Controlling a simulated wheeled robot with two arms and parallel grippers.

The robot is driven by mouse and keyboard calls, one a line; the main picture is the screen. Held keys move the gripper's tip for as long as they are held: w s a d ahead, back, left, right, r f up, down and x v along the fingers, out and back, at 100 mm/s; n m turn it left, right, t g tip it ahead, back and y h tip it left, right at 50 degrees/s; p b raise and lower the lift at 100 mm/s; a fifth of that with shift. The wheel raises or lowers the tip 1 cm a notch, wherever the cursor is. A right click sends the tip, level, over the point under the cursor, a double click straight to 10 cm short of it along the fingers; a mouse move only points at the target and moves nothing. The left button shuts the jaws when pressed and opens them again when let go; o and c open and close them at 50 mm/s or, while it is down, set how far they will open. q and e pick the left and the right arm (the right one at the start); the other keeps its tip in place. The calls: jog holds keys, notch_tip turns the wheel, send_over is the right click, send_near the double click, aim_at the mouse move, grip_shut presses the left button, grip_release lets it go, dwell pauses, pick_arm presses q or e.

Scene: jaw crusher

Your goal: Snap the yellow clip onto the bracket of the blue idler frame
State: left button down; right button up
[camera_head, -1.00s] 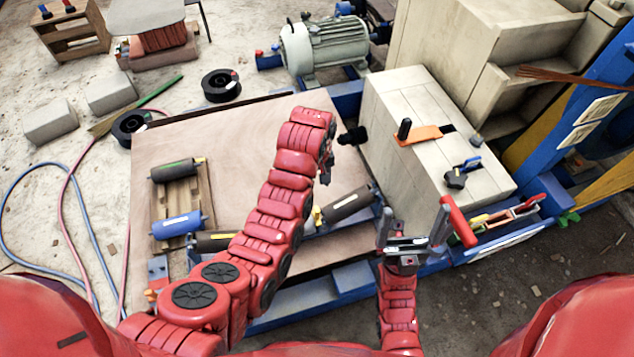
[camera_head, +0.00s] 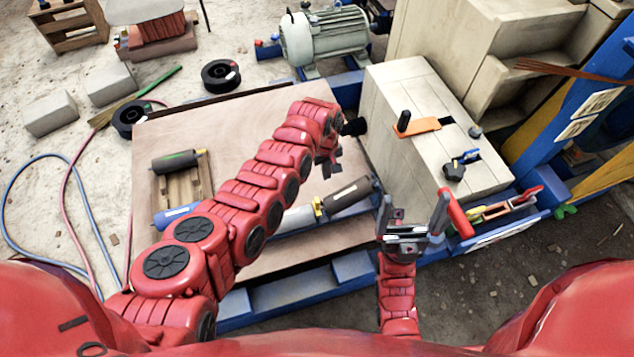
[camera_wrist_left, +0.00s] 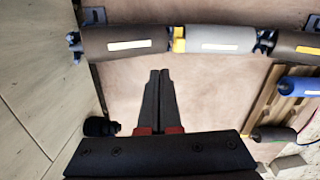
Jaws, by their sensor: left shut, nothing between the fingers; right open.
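A yellow clip (camera_head: 318,207) sits at the joint between a dark roller (camera_head: 348,197) and a light grey roller (camera_head: 298,218). In the left wrist view the clip (camera_wrist_left: 178,40) shows at the top, between the same rollers; I cannot tell whether it is seated on a bracket. The blue idler frame (camera_head: 357,208) is mostly hidden by the rollers and my left arm. My left gripper (camera_head: 330,170) is shut and empty, apart from the clip; its fingertips (camera_wrist_left: 159,72) point toward the roller row. My right gripper (camera_head: 413,200) is open, with its fingers up, right of the dark roller.
A brown board (camera_head: 235,125) lies under the rollers. A wooden pallet (camera_head: 180,190) carries a dark roller (camera_head: 175,161) and a blue roller (camera_head: 175,215). A pale block housing (camera_head: 405,90) stands to the right. A tool tray (camera_head: 500,228) lies right of my right gripper.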

aim_at(317, 200)
pick_arm(q)
jog(key=shift+n, duration=0.3)
jog(key=s+a+f, duration=0.2)
jog(key=a+f, duration=0.1)
jog(key=shift+s+p, duration=0.3)
jog(key=shift+p, duration=0.05)
notch_tip(317, 200, down, 6)
jog(key=b, duration=0.6)
jog(key=shift+d, duration=0.1)
jog(key=shift+f, duration=0.25)
notch_tip(317, 200, up, 3)
jog(key=p, duration=0.3)
jog(key=shift+r, duration=0.15)
notch_tip(317, 200, up, 17)
jog(key=p, duration=0.2)
jog(key=shift+p, duration=0.4)
